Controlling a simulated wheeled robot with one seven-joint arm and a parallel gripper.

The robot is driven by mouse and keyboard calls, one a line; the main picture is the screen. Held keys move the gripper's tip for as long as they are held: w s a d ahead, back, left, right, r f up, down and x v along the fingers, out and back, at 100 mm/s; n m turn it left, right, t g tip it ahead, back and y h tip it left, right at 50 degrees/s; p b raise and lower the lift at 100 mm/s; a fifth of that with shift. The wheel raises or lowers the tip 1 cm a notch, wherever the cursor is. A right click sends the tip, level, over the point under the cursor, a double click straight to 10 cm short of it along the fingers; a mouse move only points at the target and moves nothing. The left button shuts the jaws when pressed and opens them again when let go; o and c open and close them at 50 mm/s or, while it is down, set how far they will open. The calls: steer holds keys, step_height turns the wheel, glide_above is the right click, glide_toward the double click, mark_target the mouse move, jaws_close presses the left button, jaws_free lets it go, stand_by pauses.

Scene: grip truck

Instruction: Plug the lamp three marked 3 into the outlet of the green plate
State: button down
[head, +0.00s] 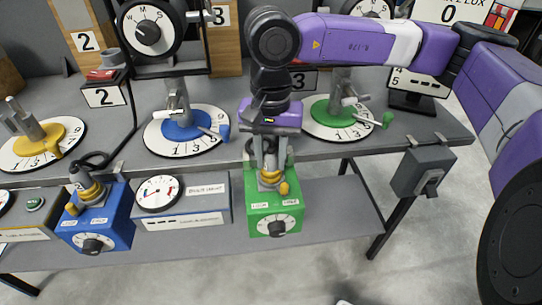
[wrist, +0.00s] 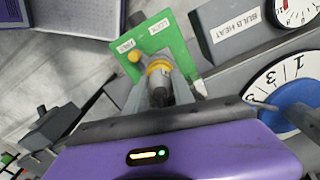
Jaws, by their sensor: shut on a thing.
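My purple gripper (head: 269,160) hangs over the green plate (head: 258,222), its fingers pointing down at the outlet. It is shut on a grey plug (wrist: 157,92), which stands at the outlet's yellow collar (head: 270,181). I cannot tell how deep the plug sits. The orange lever (head: 284,188) is beside the collar; it also shows in the wrist view (wrist: 133,56), near the FREE label. The green plate fills the upper middle of the wrist view (wrist: 180,37). A sign marked 3 (head: 303,82) stands behind my arm. My gripper hides the plug's top and any cord.
A blue plate (head: 118,230) at left holds a plug marked 2 with a black cord. A gauge box (head: 213,208) stands left of the green plate. Turntables with blue (head: 187,128) and green (head: 334,116) centres are on the upper shelf. The lower shelf (head: 330,208) is clear at right.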

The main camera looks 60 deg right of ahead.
mark_target(271, 148)
steer(key=shift+f, duration=0.1)
steer(key=c, duration=0.7)
jaws_free()
steer(key=shift+r+p, duration=0.9)
steer(key=shift+r, duration=1.65)
